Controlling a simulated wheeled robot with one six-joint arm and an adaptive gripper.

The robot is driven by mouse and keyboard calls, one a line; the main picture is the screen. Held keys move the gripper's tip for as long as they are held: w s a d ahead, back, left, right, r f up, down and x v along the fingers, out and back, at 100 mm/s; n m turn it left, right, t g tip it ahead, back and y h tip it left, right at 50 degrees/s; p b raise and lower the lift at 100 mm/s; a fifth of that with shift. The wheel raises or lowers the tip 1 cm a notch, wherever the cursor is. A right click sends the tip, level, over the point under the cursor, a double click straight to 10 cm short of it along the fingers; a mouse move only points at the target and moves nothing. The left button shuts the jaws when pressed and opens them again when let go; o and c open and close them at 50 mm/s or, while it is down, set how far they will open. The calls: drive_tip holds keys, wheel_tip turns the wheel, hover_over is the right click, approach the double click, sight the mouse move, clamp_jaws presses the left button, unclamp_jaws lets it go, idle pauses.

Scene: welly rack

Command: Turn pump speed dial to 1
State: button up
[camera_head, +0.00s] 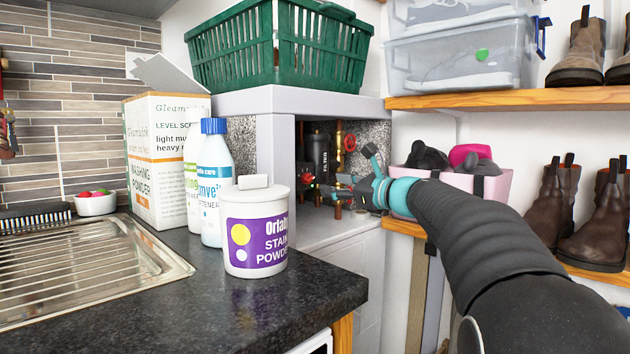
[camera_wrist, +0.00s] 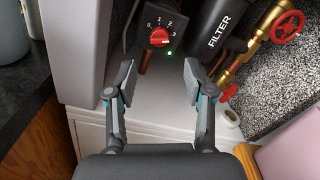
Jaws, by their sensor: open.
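The pump speed dial (camera_wrist: 158,37) is a red knob on a dark box, with white numbers around its upper edge and a lit green light at its lower right. I cannot clearly make out which number its mark points to. In the head view the red dial (camera_head: 307,178) shows small inside the cupboard. My gripper (camera_wrist: 158,82) is open and empty, its fingers apart below the dial in the wrist view, not touching it. In the head view my gripper (camera_head: 328,191) reaches into the cupboard opening from the right, close to the dial.
A black filter cylinder (camera_wrist: 213,28) and brass pipework with a red valve wheel (camera_wrist: 287,26) stand right of the dial. The cupboard's side wall (camera_wrist: 75,50) is on the left. A pink bin (camera_head: 497,192) sits right of the opening. A stain powder tub (camera_head: 255,230) stands on the counter.

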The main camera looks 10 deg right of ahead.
sight(309, 181)
drive_tip(key=p+x, duration=0.1)
drive_tip(key=x, duration=0.6)
drive_tip(key=shift+w+a, duration=0.1)
clamp_jaws()
